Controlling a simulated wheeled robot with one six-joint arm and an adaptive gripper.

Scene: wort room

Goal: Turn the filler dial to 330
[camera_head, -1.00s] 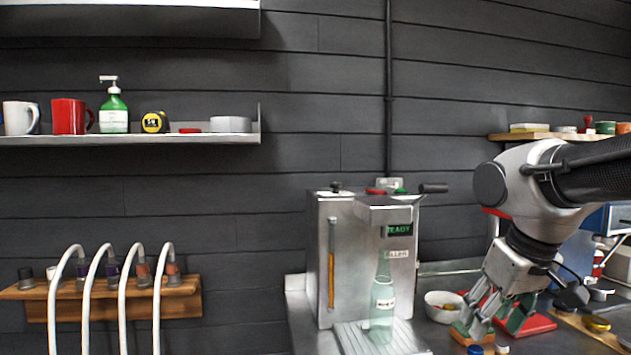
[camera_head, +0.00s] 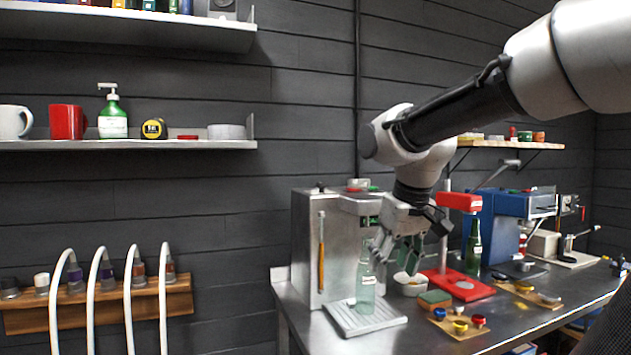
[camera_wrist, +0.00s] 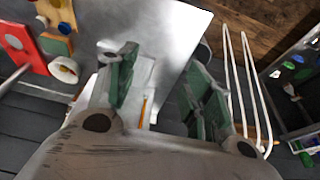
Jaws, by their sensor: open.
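The filler (camera_head: 307,240) is a steel box on the counter. Its lit green display (camera_head: 370,220) is partly covered by my arm. A clear pale-green bottle (camera_head: 365,288) stands upright on its drip tray (camera_head: 345,318). I cannot make out the filler dial or its reading in either current view. My gripper (camera_head: 396,252) is open and empty, just right of the bottle's neck and in front of the filler; I cannot tell whether it touches anything. In the wrist view the open fingers (camera_wrist: 165,90) are spread before bright steel, with an orange gauge strip (camera_wrist: 144,108) between them.
White hoses (camera_head: 128,300) hang at left.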

